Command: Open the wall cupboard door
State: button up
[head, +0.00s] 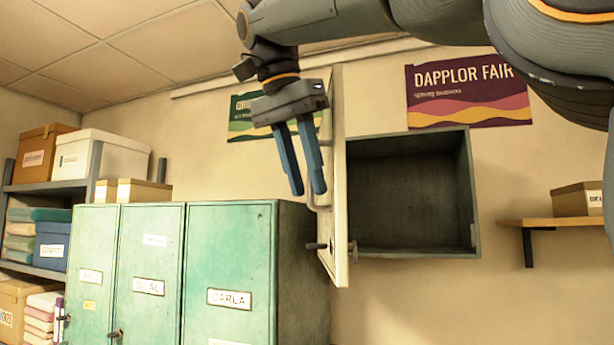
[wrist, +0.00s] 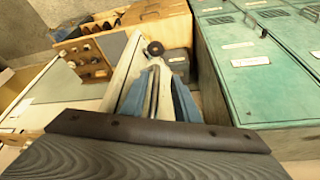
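The grey wall cupboard (head: 474,190) is mounted on the wall with its dark, empty inside showing. Its cream door (head: 340,190) stands swung out at the cupboard's left side, seen nearly edge-on. A slim handle (head: 322,207) is on the door's left-hand face, partly hidden by my finger. My gripper (head: 308,190) hangs beside that face, its two blue fingers pointing down with a gap between them. In the wrist view the fingers (wrist: 158,85) reach along the pale door (wrist: 126,72), and a thin bar shows between them. I cannot tell whether they touch the handle.
Green lockers (head: 230,260) stand below and left of the door, close to its lower edge. A shelf with boxes (head: 100,155) is at far left. A small wooden wall shelf (head: 560,222) is at right. Posters (head: 470,90) hang on the wall. A dark peg (head: 316,246) sticks out low on the door.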

jog(key=s+a+r, duration=0.1)
jog(key=s+a, duration=0.7)
jog(key=s, duration=0.1)
jog(key=shift+a, duration=0.25)
jog(key=shift+s, duration=0.1)
dwell(0.4)
